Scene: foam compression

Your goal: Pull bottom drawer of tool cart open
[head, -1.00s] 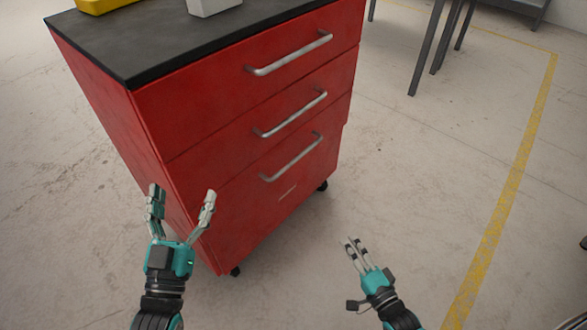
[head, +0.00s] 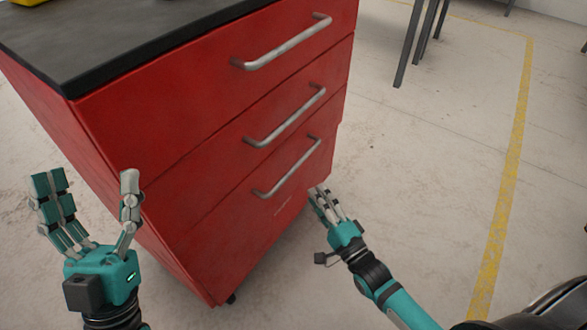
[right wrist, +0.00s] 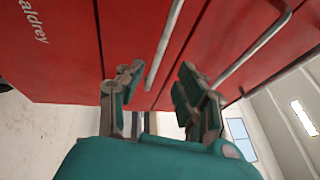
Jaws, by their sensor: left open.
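The red tool cart (head: 130,130) stands left of centre in the head view. Its bottom drawer (head: 250,232) looks shut, with a grey bar handle (head: 287,170) across its upper part. My right gripper (head: 318,192) is just right of and below that handle, apart from it. In the right wrist view, the fingers (right wrist: 150,90) are spread and empty, with the bottom drawer handle (right wrist: 164,45) beyond the gap between them. My left gripper (head: 90,190) is open and empty beside the cart's left side.
The middle handle (head: 285,117) and top handle (head: 282,43) lie above the bottom one. The cart has a black top (head: 110,35) and small castors (head: 231,298). Clear concrete floor with a yellow line (head: 508,180) lies to the right; table legs (head: 415,40) stand behind.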

